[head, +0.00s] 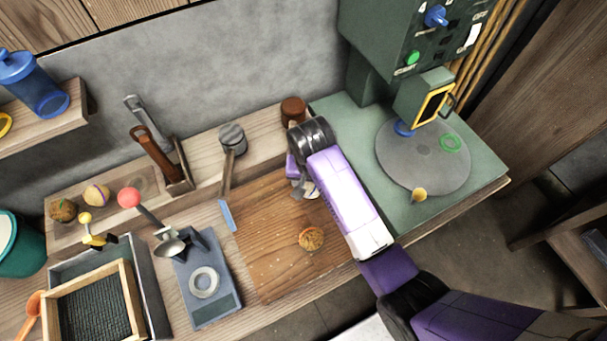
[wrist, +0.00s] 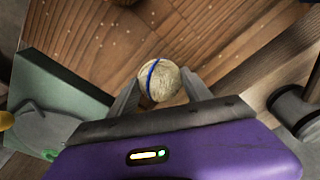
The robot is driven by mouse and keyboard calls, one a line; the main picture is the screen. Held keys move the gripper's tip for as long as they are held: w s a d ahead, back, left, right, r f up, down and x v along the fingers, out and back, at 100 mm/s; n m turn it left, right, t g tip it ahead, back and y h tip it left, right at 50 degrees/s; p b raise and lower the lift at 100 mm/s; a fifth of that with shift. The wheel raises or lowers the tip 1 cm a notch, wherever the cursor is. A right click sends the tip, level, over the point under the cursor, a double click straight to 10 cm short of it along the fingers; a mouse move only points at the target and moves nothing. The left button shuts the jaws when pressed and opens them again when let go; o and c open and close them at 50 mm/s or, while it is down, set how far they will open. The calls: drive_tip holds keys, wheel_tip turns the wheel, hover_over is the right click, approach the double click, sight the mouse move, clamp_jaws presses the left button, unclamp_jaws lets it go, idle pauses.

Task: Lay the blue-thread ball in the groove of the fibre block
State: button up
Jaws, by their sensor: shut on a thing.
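The pale ball with a blue thread around it (wrist: 160,80) sits between the fingertips of my gripper (wrist: 163,92) in the wrist view. My gripper is shut on it, over the wooden board. In the head view my gripper (head: 305,189) is at the board's upper right, and the ball is mostly hidden by it. A small brown, rough lump (head: 311,239) lies on the board below my gripper in the head view. It may be the fibre block; I cannot make out a groove in it.
The wooden board (head: 265,250) is otherwise mostly clear. A grey scale-like plate with a white ring (head: 204,283) lies to its left. A green machine with a round grey plate (head: 423,160) stands at right. Two other balls (head: 97,195) (head: 63,210) rest at left.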

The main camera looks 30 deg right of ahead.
drive_tip(key=shift+f, duration=0.2)
drive_tip(key=w+p, duration=0.1)
drive_tip(key=w, duration=0.3)
drive_tip(key=shift+w, duration=0.15)
drive_tip(key=shift+f, duration=0.6)
drive_tip(key=shift+f, duration=0.3)
drive_tip(key=o, duration=1.5)
drive_tip(key=shift+c, duration=0.2)
